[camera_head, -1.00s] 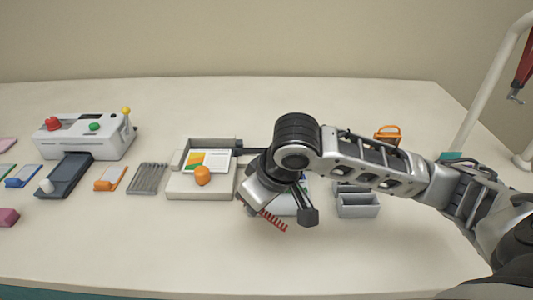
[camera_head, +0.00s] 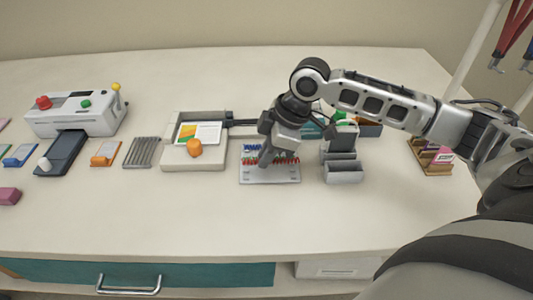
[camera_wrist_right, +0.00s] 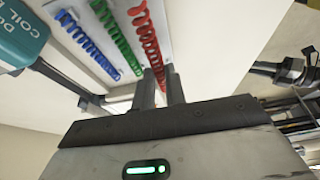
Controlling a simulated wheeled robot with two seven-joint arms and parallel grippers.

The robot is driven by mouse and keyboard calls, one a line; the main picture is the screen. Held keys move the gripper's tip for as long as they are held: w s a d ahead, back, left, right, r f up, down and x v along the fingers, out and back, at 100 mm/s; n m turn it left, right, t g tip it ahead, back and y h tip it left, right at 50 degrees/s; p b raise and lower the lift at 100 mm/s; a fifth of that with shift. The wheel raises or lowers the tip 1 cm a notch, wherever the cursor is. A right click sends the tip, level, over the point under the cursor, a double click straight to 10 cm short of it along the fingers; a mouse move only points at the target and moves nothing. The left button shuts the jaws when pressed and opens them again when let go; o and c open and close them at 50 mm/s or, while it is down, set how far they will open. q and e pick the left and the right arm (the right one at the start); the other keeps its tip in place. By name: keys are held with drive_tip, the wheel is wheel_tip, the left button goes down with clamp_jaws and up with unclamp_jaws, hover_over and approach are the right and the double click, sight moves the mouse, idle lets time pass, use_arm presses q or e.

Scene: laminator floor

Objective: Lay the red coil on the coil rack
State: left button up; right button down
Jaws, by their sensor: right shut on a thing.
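The red coil (camera_head: 288,160) is a thin spiral at the light grey coil rack (camera_head: 270,179), near its middle. My right gripper (camera_head: 264,157) is over the rack and shut on the red coil. In the right wrist view the red coil (camera_wrist_right: 148,36) runs down between the two fingers (camera_wrist_right: 160,80). It lies alongside a green coil (camera_wrist_right: 117,40), with a blue coil (camera_wrist_right: 88,42) farther left on the rack (camera_wrist_right: 73,14). I cannot tell whether the red coil touches the rack. My left gripper is out of view.
A white laminator (camera_head: 77,114) is farther left. The table in front of the rack is clear.

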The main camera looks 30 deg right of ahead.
drive_tip(key=shift+f+b, duration=0.85)
drive_tip(key=shift+f, duration=1.05)
drive_tip(key=c, duration=1.4)
unclamp_jaws()
drive_tip(key=shift+o, duration=0.2)
drive_tip(key=v, duration=1.6)
drive_tip(key=shift+p, duration=0.4)
